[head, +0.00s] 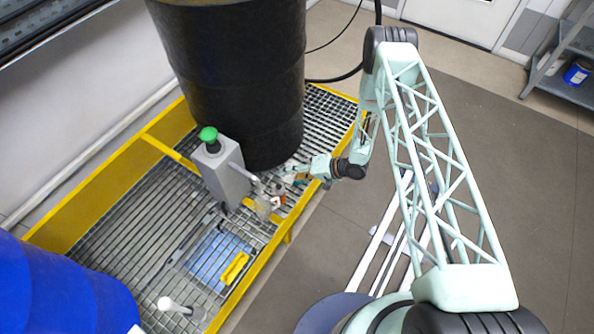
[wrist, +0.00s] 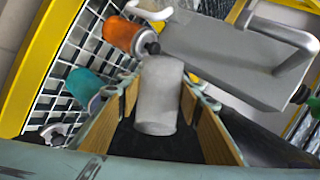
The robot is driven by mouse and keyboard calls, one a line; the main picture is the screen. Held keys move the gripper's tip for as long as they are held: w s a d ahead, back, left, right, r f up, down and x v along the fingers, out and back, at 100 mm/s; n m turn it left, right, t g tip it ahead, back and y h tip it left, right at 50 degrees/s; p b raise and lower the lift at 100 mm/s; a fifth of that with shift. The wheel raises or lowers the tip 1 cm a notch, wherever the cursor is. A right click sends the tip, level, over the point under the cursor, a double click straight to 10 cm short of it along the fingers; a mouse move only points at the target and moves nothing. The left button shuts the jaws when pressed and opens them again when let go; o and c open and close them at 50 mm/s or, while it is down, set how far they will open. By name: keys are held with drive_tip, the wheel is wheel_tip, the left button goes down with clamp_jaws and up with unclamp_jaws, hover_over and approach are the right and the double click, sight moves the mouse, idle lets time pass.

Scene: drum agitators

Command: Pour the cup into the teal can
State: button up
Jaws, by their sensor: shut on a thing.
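A pale grey cylindrical cup (wrist: 160,82) sits between the wood-coloured pads of my gripper (wrist: 160,100) in the wrist view, and the gripper is shut on it. The inside of the cup cannot be made out. The teal can (wrist: 85,86) is at the left of the wrist view, on or above the grating, apart from the cup and partly hidden by the left finger. In the head view my gripper (head: 291,171) is small, at the foot of the black drum near the yellow edge; the cup is hard to make out there.
An orange can (wrist: 125,35) is close beyond the cup. A grey box (head: 222,172) with a green button and a handle stands beside the black drum (head: 235,80). A yellow rim (head: 262,270) edges the grating. A yellow object (head: 236,268) lies on a blue patch.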

sight(288, 181)
drive_tip(key=shift+f+t, duration=0.25)
drive_tip(key=shift+t, duration=0.05)
drive_tip(key=shift+r+n+t+h+p, duration=0.2)
drive_tip(key=shift+n+t+h+p, duration=0.2)
drive_tip(key=shift+n+t+p, duration=0.25)
drive_tip(key=shift+w+f+n+t, duration=0.1)
drive_tip(key=shift+f+n+t, duration=0.35)
drive_tip(key=shift+n+t, duration=0.1)
drive_tip(key=shift+r+n+t+h, duration=0.2)
drive_tip(key=shift+n+t+h, duration=0.1)
drive_tip(key=shift+s+a+r+n+t+h+p, duration=0.2)
drive_tip(key=shift+s+r+n+t+p, duration=0.15)
drive_tip(key=shift+s+n+t+p, duration=0.2)
drive_tip(key=shift+s+a+r+n+t+h+p, duration=0.1)
drive_tip(key=shift+s+a+r+n+t+p, duration=0.1)
drive_tip(key=shift+s+r+n+t+p, duration=0.3)
drive_tip(key=shift+s+a+f+n+t, duration=0.2)
drive_tip(key=shift+s+f+n+t, duration=0.1)
drive_tip(key=shift+f+n+t, duration=0.45)
drive_tip(key=shift+s+a+r+n+t+p, duration=0.1)
drive_tip(key=shift+s+r+n+t+p, duration=0.25)
drive_tip(key=shift+r+t, duration=0.25)
